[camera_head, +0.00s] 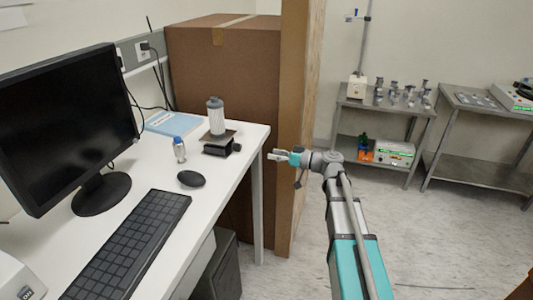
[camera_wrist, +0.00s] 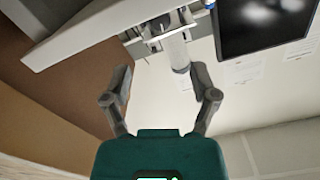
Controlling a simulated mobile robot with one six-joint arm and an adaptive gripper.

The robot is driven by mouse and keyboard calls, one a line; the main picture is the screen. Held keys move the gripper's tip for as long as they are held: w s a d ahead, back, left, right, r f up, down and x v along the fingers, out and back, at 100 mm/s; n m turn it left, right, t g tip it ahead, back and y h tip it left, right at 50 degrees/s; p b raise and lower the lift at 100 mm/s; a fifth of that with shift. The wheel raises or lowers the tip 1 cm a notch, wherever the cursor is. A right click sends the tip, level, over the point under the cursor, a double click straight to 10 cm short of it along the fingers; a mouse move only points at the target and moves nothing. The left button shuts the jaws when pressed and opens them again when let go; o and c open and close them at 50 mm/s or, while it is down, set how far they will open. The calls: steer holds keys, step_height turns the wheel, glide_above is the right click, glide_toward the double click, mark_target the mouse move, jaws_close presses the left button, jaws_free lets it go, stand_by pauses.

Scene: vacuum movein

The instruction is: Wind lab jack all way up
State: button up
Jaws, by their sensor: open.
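The lab jack (camera_head: 217,148) stands near the right end of the white desk, with a small dark knob (camera_head: 237,147) on its right side. Its top plate sits low over its black body. A white-grey cylinder (camera_head: 216,118) stands upright on the plate. My gripper (camera_head: 274,156) is off the desk's right edge, right of the knob and apart from it. In the wrist view my gripper (camera_wrist: 160,85) is open and empty, and the picture is upside down. There the jack (camera_wrist: 157,28) and the cylinder (camera_wrist: 178,53) show beyond the fingers.
A small blue-capped bottle (camera_head: 179,150), a mouse (camera_head: 191,178), a keyboard (camera_head: 132,245) and a monitor (camera_head: 65,125) are on the desk (camera_head: 160,190). A blue booklet (camera_head: 173,123) lies behind the bottle. A large brown box (camera_head: 230,75) and an upright panel (camera_head: 300,110) stand behind my gripper.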

mark_target(240, 148)
steer(key=shift+s+d+n, duration=0.2)
steer(key=shift+d+n, duration=0.2)
steer(key=shift+n, duration=0.7)
steer(key=shift+s+d+n, duration=0.15)
steer(key=shift+d+n, duration=0.2)
steer(key=shift+n, duration=0.75)
steer(key=x, duration=1.4)
steer(key=shift+d, duration=0.1)
jaws_close()
steer(key=shift+m, duration=0.3)
steer(key=shift+m, duration=2)
